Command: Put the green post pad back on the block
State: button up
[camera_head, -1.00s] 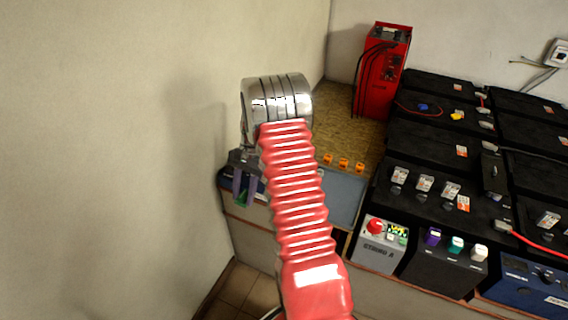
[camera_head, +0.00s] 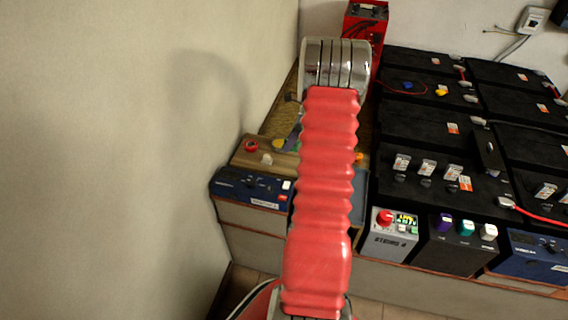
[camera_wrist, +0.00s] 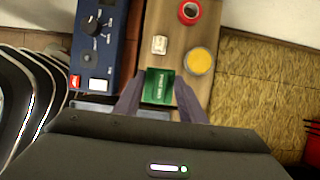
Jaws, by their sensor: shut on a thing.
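The green pad (camera_wrist: 158,86), with small pale lettering, is between the jaws of my gripper (camera_wrist: 158,98) in the wrist view. The gripper is shut on it. Beneath is a long brown wooden block (camera_wrist: 172,32), also seen left of my arm in the head view (camera_head: 262,159). Whether the pad touches the wood cannot be told. In the head view my red arm hides the pad and most of the gripper.
On the wood are a red ring (camera_wrist: 189,12), a pale small piece (camera_wrist: 159,44) and a yellow disc (camera_wrist: 200,61). A blue device (camera_wrist: 98,40) stands beside it. Black batteries (camera_head: 430,130) fill the right. A wall (camera_head: 120,130) is close at left.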

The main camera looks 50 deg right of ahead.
jog(key=shift+w, duration=0.1)
jog(key=shift+f, duration=3.1)
jog(key=shift+f, duration=1.9)
